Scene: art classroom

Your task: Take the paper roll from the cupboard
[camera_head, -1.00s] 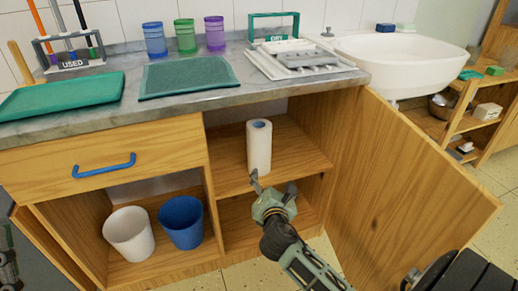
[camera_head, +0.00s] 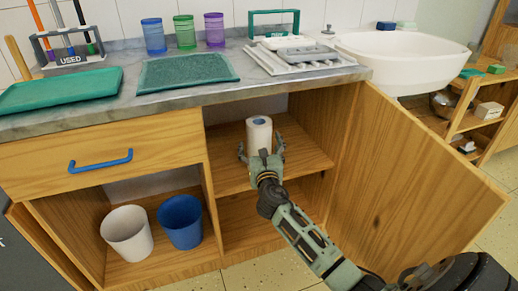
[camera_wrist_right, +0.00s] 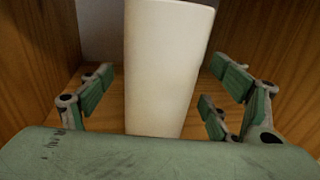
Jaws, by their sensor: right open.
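The white paper roll (camera_head: 259,133) stands upright on the upper shelf of the open cupboard (camera_head: 225,172). It also shows in the right wrist view (camera_wrist_right: 166,70), between the spread fingers. My right gripper (camera_head: 262,150) is open in front of the roll, with fingers on both sides of it. In the right wrist view the fingers of the right gripper (camera_wrist_right: 160,95) stand apart from the roll, with gaps on both sides. The lower part of the roll is hidden by the gripper in the head view. My left gripper is not in view.
The cupboard door (camera_head: 410,165) stands open on the right, beside my right arm. A white bin (camera_head: 128,238) and a blue bin (camera_head: 181,225) stand in the left compartment. The counter (camera_head: 125,105) with trays and cups lies above the shelf.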

